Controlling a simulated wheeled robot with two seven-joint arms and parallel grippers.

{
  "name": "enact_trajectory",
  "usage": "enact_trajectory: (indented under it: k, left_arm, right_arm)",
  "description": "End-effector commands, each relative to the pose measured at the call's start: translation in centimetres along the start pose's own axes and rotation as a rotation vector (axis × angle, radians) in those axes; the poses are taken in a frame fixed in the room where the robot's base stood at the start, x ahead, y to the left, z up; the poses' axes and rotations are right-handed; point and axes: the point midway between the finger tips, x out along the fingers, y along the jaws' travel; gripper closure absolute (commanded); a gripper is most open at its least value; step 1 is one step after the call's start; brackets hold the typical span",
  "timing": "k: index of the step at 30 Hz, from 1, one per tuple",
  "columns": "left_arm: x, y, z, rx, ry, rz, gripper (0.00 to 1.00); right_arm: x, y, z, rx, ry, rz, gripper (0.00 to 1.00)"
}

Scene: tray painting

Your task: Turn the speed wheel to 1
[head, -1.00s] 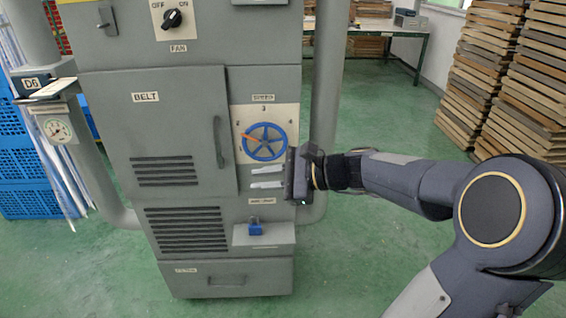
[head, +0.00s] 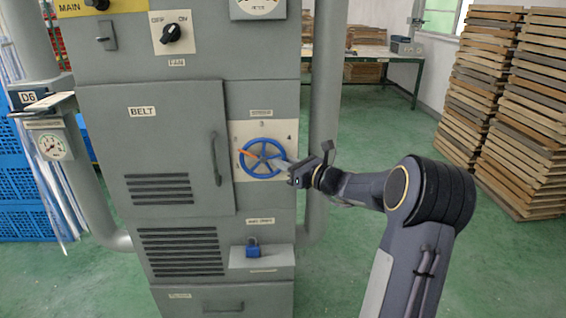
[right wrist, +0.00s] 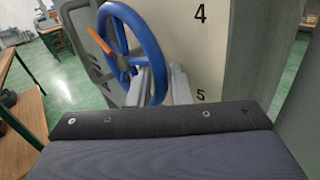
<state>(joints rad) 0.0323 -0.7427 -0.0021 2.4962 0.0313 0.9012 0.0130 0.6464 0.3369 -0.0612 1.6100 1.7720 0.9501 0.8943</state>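The speed wheel (head: 263,158) is a blue spoked wheel on a pale dial plate on the grey machine. Its orange pointer (head: 246,153) points left and slightly up; the digits 3 and 4 are readable at the top and upper right. My right gripper (head: 284,165) is at the wheel's right edge. In the right wrist view, the wheel (right wrist: 158,52) is close, and its rim runs down to the pale fingers (right wrist: 160,88), which stand apart. I cannot tell whether they touch the rim. My left gripper is out of view.
A belt door (head: 160,150) with a vertical handle is left of the dial. A blue padlock (head: 252,248) sits on a ledge below. A vertical pipe (head: 325,110) runs behind my right gripper. Stacked wooden trays (head: 500,110) stand at the right; green floor lies between.

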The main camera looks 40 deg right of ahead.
Motion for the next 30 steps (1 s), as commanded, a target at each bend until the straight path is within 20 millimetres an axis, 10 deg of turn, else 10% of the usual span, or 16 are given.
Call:
enact_trajectory:
  k: [8,12,30]
  left_arm:
    - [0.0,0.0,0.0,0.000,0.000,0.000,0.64]
    - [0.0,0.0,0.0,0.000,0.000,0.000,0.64]
    - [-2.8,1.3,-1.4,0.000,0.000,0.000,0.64]
  right_arm:
    - [0.2,0.0,0.0,-0.001,0.001,0.000,0.82]
    - [0.2,0.0,0.0,-0.001,0.001,0.000,1.00]
    - [0.1,0.1,1.6,-0.113,0.121,-0.008,1.00]
